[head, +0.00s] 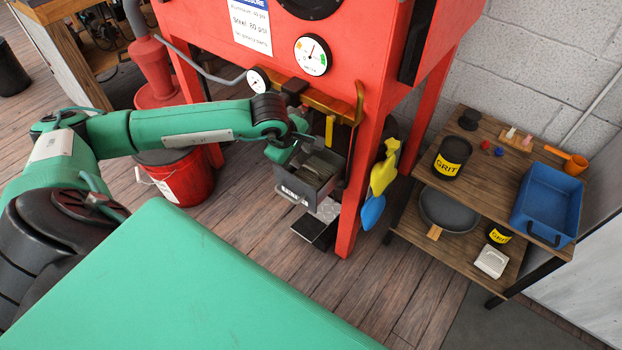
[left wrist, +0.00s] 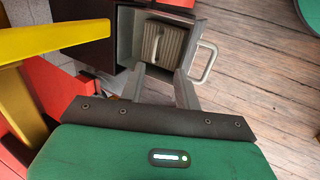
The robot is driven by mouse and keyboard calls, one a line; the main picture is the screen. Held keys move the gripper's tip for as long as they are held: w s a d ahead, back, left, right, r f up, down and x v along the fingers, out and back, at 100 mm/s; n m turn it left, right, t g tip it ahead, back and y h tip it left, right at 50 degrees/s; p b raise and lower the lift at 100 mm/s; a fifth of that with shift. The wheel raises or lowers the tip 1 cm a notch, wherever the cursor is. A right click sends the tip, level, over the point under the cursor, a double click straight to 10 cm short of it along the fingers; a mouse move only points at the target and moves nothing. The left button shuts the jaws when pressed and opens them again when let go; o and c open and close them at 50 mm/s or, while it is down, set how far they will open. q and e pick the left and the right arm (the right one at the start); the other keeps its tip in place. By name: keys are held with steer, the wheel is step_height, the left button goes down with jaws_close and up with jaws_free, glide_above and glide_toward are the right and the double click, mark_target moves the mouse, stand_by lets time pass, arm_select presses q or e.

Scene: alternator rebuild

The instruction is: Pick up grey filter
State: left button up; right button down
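The grey filter (head: 318,171) sits inside an open dark grey box (head: 290,186) under the red blasting cabinet. In the left wrist view the filter (left wrist: 172,46) is a pleated, beige-grey block with a loop handle on its face, and the box (left wrist: 190,22) has a loop handle on its outer side. My left gripper (head: 297,153) is over the box's near left edge. In the left wrist view its two fingers (left wrist: 161,78) are spread apart, with nothing between them, pointing at the filter from a short distance. My right gripper is not in view.
The red cabinet (head: 385,45) overhangs the box, and its front leg (head: 355,190) stands just right of it. A yellow bar (left wrist: 55,40) lies left in the left wrist view. A red bucket (head: 182,178) stands left; a wooden shelf (head: 480,200) with several items stands right.

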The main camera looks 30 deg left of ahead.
arm_select(q)
steer(key=a, duration=0.1)
glide_above(311, 169)
steer(key=s, duration=0.3)
step_height(311, 169, down, 8)
steer(key=shift+s+d+r+b, duration=0.1)
steer(key=shift+d+b, duration=0.05)
steer(key=shift+b, duration=0.15)
steer(key=x, duration=0.5)
steer(key=shift+w+a, duration=0.35)
steer(key=shift+a, duration=0.05)
steer(key=shift+r, duration=0.1)
jaws_close()
